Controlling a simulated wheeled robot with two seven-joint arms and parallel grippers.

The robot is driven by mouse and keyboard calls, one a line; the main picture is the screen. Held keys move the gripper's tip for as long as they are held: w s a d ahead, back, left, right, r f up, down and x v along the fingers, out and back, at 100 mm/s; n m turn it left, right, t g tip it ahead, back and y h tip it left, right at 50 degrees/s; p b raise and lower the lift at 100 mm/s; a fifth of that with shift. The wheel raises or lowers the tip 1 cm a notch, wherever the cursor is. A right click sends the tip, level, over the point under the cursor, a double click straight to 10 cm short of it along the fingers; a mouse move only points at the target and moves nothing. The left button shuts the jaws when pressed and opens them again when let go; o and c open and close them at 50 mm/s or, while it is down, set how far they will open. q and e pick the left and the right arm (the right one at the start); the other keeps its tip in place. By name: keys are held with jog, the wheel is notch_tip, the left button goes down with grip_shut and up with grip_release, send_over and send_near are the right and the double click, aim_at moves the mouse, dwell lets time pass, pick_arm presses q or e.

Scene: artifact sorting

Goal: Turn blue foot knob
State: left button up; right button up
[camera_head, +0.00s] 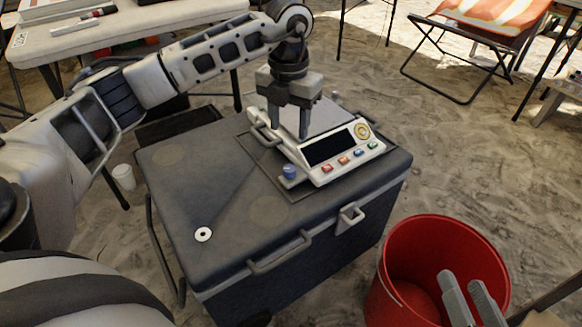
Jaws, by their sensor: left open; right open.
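A blue foot knob (289,171) sits at the front left corner of a white device (333,153) with a dark screen and coloured buttons. The device rests on the lid of a dark grey cooler box (190,190). My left gripper (291,127) points down over the device's back left part, behind and above the blue knob and apart from it. Its two fingers are open with nothing seen between them. My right gripper (468,298) is open and empty at the lower right, over the red bucket.
A red bucket (440,235) stands right of the cooler. A small white washer-like disc (203,234) lies on the lid. A white cup (123,177) stands on the sand at left. A white table (130,28) is behind, and a folding chair (480,40) stands back right.

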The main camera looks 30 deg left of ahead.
pick_arm(q)
jog(key=b, duration=0.2)
send_over(290, 168)
notch_tip(290, 168, down, 7)
jog(key=shift+s+r, duration=0.1)
jog(key=shift+r, duration=0.1)
notch_tip(290, 168, down, 4)
jog(key=shift+r+b, duration=0.1)
jog(key=shift+b, duration=0.6)
jog(key=shift+f, duration=0.55)
jog(key=c, duration=1)
pick_arm(e)
jog(key=r+t, duration=0.1)
jog(key=w+r+n+t+y, duration=0.1)
jog(key=r, duration=0.1)
jog(key=w+r+n+t, duration=0.1)
jog(key=shift+w+d+r+y, duration=0.1)
jog(key=shift+d+r+y, duration=0.15)
jog(key=shift+y, duration=0.15)
